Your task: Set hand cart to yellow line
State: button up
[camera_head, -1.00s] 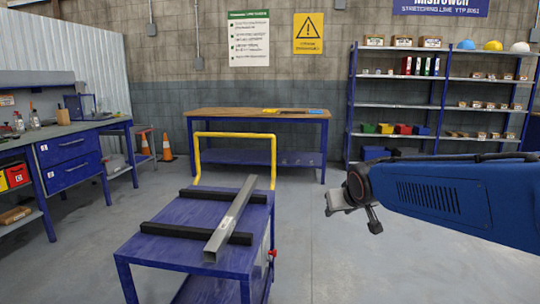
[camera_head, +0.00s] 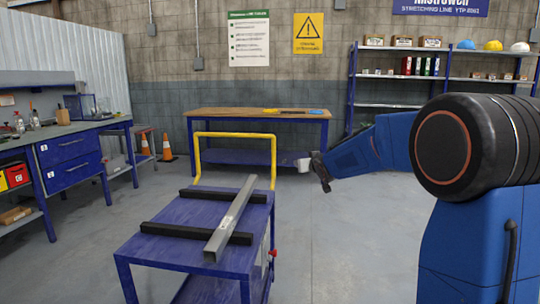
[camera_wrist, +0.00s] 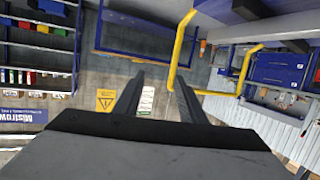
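The hand cart (camera_head: 172,249) is blue, with a yellow tube handle (camera_head: 235,134) at its far end. It stands in the lower left middle of the head view. A grey metal bar (camera_head: 232,215) lies on two black supports across its top. My gripper (camera_head: 318,168) is to the right of the handle in the head view, apart from it in the picture. In the wrist view its two fingers (camera_wrist: 158,85) are spread with nothing between them that I can see held. The handle also shows in the wrist view (camera_wrist: 178,45), just past the right finger. I see no yellow floor line.
A wooden-topped table (camera_head: 255,114) stands behind the cart against the wall. A blue workbench (camera_head: 70,135) is at left, near orange cones (camera_head: 167,148). Shelves (camera_head: 400,105) stand at the back right. The grey floor (camera_head: 340,240) right of the cart is clear.

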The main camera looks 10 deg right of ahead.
jog(key=w+a+f+t+y, duration=0.1)
jog(key=w+a, duration=0.1)
jog(key=w, duration=0.9)
jog(key=w+a+f+n+y, duration=0.1)
jog(key=w+a+f+y, duration=0.1)
jog(key=w, duration=0.9)
jog(key=w+a+f+n+t+y, duration=0.1)
jog(key=w+a, duration=0.3)
jog(key=w, duration=0.7)
jog(key=shift+a+f+t, duration=0.2)
jog(key=shift+f+t, duration=0.1)
jog(key=shift+f, duration=0.25)
grip_shut()
